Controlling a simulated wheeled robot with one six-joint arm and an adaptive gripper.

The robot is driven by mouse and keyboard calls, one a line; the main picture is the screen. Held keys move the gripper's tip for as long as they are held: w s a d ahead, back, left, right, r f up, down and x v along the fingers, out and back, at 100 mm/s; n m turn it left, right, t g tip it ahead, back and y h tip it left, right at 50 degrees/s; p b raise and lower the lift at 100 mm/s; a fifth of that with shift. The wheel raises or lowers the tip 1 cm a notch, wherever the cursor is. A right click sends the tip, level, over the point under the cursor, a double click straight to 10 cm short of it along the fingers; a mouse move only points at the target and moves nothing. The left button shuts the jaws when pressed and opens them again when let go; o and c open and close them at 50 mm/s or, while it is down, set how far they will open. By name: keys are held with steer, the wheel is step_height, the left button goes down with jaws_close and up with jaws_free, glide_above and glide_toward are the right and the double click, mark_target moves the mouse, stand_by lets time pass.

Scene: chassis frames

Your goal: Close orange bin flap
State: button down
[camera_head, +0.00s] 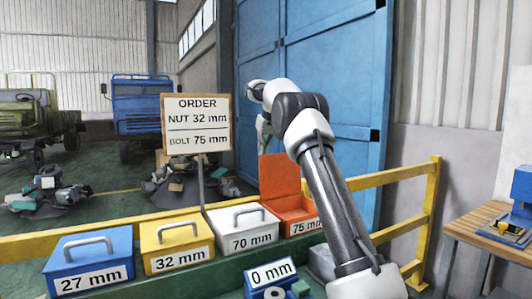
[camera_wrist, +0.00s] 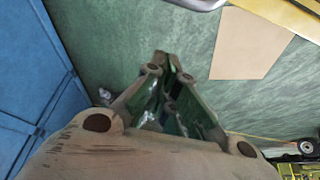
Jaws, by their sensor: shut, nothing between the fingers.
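The orange bin (camera_head: 297,217) stands at the right end of a row of bins, with a label reading 75 mm partly hidden by my arm. Its orange flap (camera_head: 279,175) stands open and upright at the back of the bin. My gripper (camera_head: 263,138) is raised above and behind the flap, apart from it as far as I can tell, and partly hidden by my arm. In the wrist view my gripper (camera_wrist: 168,62) has its fingers together, with nothing held. The orange bin does not show in the wrist view.
Closed blue (camera_head: 88,258), yellow (camera_head: 177,243) and white (camera_head: 242,228) bins stand to the left. An order board (camera_head: 197,122) on a post rises behind them. A yellow rail (camera_head: 400,175) runs behind the bins. A wooden table (camera_head: 480,231) stands at right.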

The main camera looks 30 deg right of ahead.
steer(key=s, duration=0.1)
steer(key=s+f, duration=0.1)
steer(key=s, duration=0.1)
steer(key=shift+s+f, duration=0.15)
steer(key=shift+s, duration=0.15)
steer(key=shift+d, duration=0.1)
